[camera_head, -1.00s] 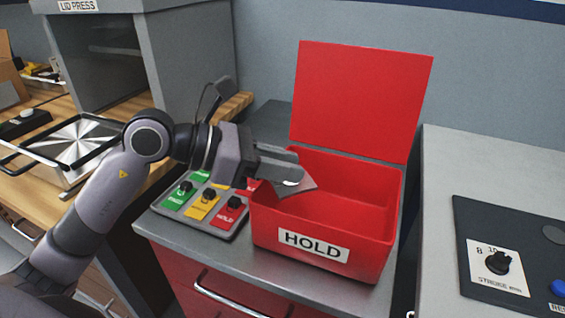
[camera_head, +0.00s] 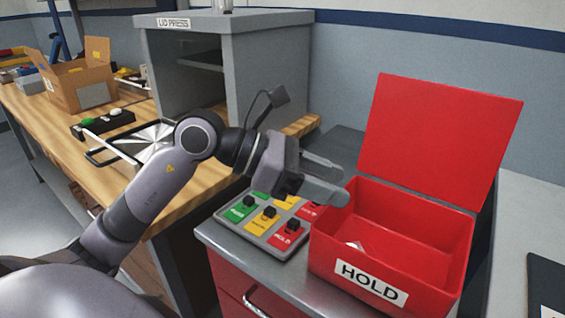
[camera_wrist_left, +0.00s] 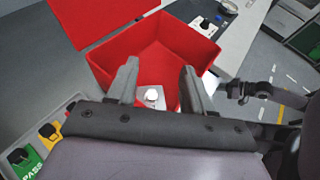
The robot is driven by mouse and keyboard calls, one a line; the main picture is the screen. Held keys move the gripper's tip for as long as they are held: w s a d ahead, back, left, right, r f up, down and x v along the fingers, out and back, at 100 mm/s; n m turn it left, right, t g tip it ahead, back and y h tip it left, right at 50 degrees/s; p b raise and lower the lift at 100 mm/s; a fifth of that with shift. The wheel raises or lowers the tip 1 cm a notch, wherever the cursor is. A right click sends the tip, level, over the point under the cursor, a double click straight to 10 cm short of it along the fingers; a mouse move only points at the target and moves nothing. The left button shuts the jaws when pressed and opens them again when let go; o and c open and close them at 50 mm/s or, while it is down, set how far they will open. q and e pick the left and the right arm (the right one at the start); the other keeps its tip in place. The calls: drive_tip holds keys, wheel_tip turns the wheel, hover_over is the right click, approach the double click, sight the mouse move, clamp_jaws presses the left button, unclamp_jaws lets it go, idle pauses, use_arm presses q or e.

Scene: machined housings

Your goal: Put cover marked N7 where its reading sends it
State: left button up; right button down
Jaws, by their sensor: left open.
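A pale, thin cover (camera_head: 354,246) lies on the floor of the red HOLD bin (camera_head: 372,287), mostly hidden by the front wall. The left wrist view shows it as a grey plate with a round white knob (camera_wrist_left: 151,96); no mark is readable. My left gripper (camera_head: 338,180) is open and empty, above the bin's left rim and apart from the cover. In the left wrist view its fingers (camera_wrist_left: 157,85) stand apart, with the cover seen between them. My right gripper does not show in the head view.
A panel of green, yellow and red labelled switches (camera_head: 268,222) sits left of the bin. The bin's red lid (camera_head: 440,140) stands open behind. The grey lid press (camera_head: 270,50) and a wooden bench (camera_head: 45,112) with a cardboard box (camera_head: 80,80) are at the left.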

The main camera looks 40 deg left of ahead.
use_arm(q)
drive_tip(key=b+v, duration=0.1)
drive_tip(key=v, duration=0.7)
idle(0.4)
